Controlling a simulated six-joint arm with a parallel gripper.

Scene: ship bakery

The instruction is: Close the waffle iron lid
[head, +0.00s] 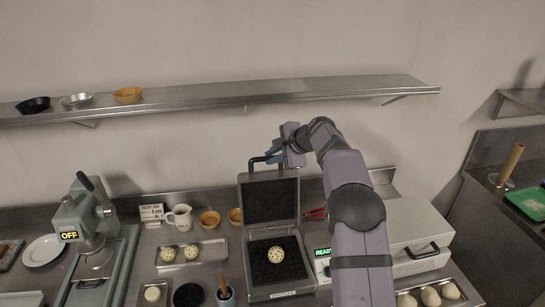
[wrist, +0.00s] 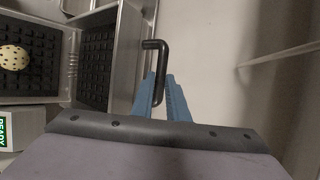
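The waffle iron (head: 283,284) stands open on the counter, with a round speckled dough ball (head: 275,255) on its lower plate. Its lid (head: 270,200) stands raised, about upright, at the back. The lid handle (head: 253,163) is a black bent bar at the lid's top; it also shows in the wrist view (wrist: 160,60). My gripper (head: 273,157) is at this handle, above the lid. In the wrist view its blue fingers (wrist: 161,85) lie on either side of the handle bar, with little gap, and appear shut on it. The exact contact is partly hidden.
A green READY display (head: 322,252) sits right of the iron. A tray (head: 208,250) with dough balls and a cup with a brush (head: 225,293) stand left. A wall shelf (head: 220,97) runs above the gripper. A silver box appliance (head: 412,225) is at right.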

